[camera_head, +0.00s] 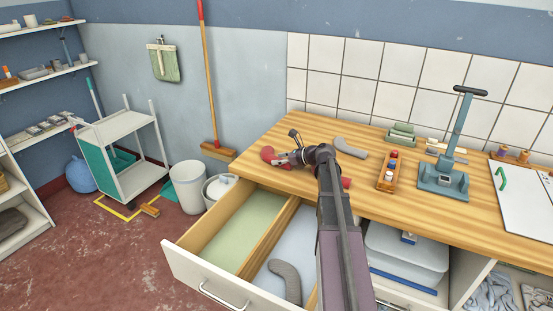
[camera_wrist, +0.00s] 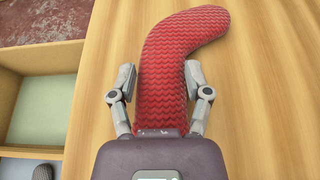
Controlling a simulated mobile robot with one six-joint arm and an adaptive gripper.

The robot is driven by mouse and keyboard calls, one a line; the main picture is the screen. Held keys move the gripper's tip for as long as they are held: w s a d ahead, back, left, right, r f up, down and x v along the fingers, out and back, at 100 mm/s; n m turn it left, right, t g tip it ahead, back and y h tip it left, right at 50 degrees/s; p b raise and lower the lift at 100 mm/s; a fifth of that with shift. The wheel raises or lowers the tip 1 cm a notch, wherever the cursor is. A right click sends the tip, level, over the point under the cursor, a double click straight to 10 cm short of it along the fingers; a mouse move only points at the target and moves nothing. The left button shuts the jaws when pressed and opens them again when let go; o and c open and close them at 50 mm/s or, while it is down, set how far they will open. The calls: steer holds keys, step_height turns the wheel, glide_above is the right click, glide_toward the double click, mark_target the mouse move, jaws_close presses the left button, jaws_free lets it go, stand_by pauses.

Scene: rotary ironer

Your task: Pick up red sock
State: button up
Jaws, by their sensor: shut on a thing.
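A red knitted sock (camera_head: 268,155) lies at the left end of the wooden table top. In the wrist view the red sock (camera_wrist: 178,75) runs up between my fingers and bends to the right at its far end. My gripper (camera_head: 284,160) is shut on it; in the wrist view the fingers (camera_wrist: 160,97) flank the sock at both sides. The sock's near end is hidden under my gripper's body. Another red piece (camera_head: 346,183) shows just right of my arm; I cannot tell whether it is part of the same sock.
A grey sock (camera_head: 350,147) lies on the table behind my arm. An open drawer (camera_head: 208,285) below the table's front edge holds another grey sock (camera_head: 286,280). A wooden tray (camera_head: 387,172) with small items and a blue press (camera_head: 445,180) stand to the right.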

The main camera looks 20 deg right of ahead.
steer(key=shift+r, duration=0.15)
step_height(320, 180, up, 3)
steer(key=p, duration=0.3)
steer(key=s, duration=0.5)
steer(key=s+r+p, duration=0.1)
steer(key=s, duration=0.4)
steer(key=s+p, duration=0.1)
steer(key=s, duration=0.3)
steer(key=shift+s+a+r, duration=0.15)
steer(key=shift+s+r, duration=0.15)
steer(key=shift+s, duration=0.75)
